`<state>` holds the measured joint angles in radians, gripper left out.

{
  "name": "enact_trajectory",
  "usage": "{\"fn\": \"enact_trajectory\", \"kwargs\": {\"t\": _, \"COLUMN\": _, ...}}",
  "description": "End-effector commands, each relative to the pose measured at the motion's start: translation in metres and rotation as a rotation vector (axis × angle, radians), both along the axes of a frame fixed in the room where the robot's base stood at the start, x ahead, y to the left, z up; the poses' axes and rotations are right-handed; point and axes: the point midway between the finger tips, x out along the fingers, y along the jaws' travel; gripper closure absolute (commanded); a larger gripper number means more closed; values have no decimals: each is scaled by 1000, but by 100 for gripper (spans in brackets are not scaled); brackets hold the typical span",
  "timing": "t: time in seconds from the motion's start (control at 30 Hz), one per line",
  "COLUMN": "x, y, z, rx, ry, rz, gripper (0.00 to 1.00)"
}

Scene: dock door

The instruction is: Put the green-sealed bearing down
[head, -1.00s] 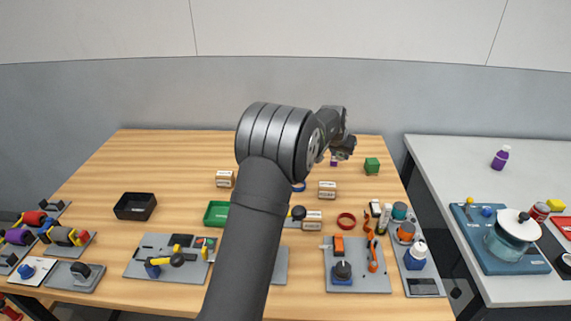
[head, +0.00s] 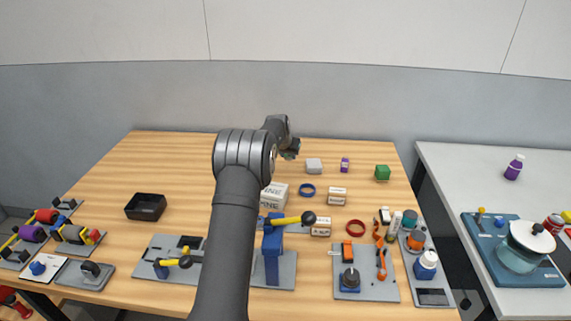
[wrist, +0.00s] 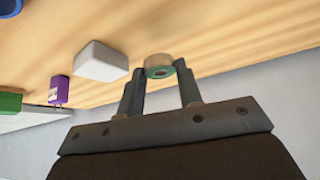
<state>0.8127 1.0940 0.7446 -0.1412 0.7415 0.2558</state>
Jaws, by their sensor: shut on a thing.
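The green-sealed bearing (wrist: 160,66) is a small tan ring with a green face and a dark hole. It sits between the fingertips of my gripper (wrist: 160,80) in the wrist view, and the jaws are shut on it. The wooden table (wrist: 225,40) is behind it in that view; I cannot tell whether the bearing touches it. In the head view my gripper (head: 290,152) is over the back middle of the table, and the bearing cannot be made out there.
A pale grey block (head: 314,166) is right of my gripper, with a purple item (head: 345,164) and a green block (head: 382,173) farther right. The back left table is clear.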

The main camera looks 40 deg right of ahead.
Motion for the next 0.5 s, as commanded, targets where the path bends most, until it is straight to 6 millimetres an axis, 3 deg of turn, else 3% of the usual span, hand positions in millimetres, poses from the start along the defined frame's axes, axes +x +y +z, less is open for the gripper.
{"fn": "enact_trajectory", "kwargs": {"t": 0.2, "x": 10, "y": 2, "z": -11, "rx": -1, "ry": 1, "rz": 0, "gripper": 91}}
{"fn": "enact_trajectory", "kwargs": {"t": 0.5, "x": 10, "y": 3, "z": -47, "rx": 0, "ry": 1, "rz": -1, "gripper": 91}}
